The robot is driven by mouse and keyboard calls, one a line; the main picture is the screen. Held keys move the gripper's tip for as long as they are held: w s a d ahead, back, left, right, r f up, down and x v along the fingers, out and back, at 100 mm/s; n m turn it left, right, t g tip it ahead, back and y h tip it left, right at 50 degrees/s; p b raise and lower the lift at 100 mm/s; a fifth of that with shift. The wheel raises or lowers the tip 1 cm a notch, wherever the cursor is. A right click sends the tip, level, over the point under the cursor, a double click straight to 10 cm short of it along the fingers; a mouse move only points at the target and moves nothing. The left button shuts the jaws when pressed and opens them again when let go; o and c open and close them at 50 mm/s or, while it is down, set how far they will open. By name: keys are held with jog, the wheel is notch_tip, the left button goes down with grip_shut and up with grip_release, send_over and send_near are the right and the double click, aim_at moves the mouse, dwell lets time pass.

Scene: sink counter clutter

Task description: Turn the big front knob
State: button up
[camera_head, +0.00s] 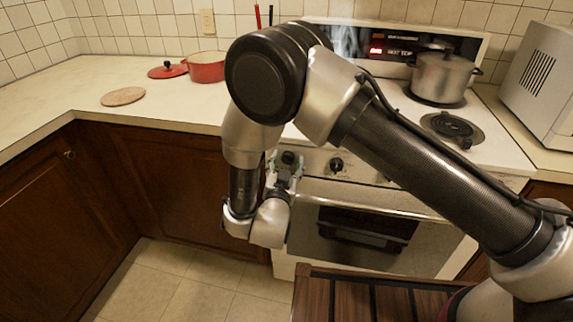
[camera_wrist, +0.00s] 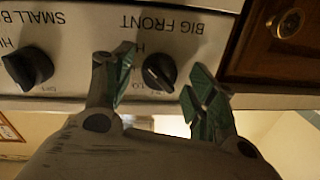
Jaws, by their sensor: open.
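The big front knob (camera_wrist: 159,71) is a black round knob on the white stove panel, under the upside-down label "BIG FRONT" in the wrist view. In the head view a black knob (camera_head: 289,158) shows just beyond my gripper (camera_head: 285,174). My gripper also shows in the wrist view (camera_wrist: 160,85), its two green-padded fingers open, one on each side of the big front knob. The knob sits between the fingertips with a visible gap on both sides. Whether the fingertips reach as deep as the knob, I cannot tell.
A second black knob (camera_wrist: 27,66), labelled "SMALL B...", is left in the wrist view. A brown cabinet with a brass knob (camera_wrist: 287,23) is right. The oven door (camera_head: 365,225) lies below the panel. A steel pot (camera_head: 443,77) and red pot (camera_head: 207,67) stand farther back.

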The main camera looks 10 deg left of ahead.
jog(key=c, duration=1)
jog(key=shift+n, duration=2.1)
jog(key=shift+c, duration=0.2)
jog(key=o, duration=1)
jog(key=shift+o, duration=0.2)
jog(key=s, duration=1.2)
jog(key=shift+r, duration=0.15)
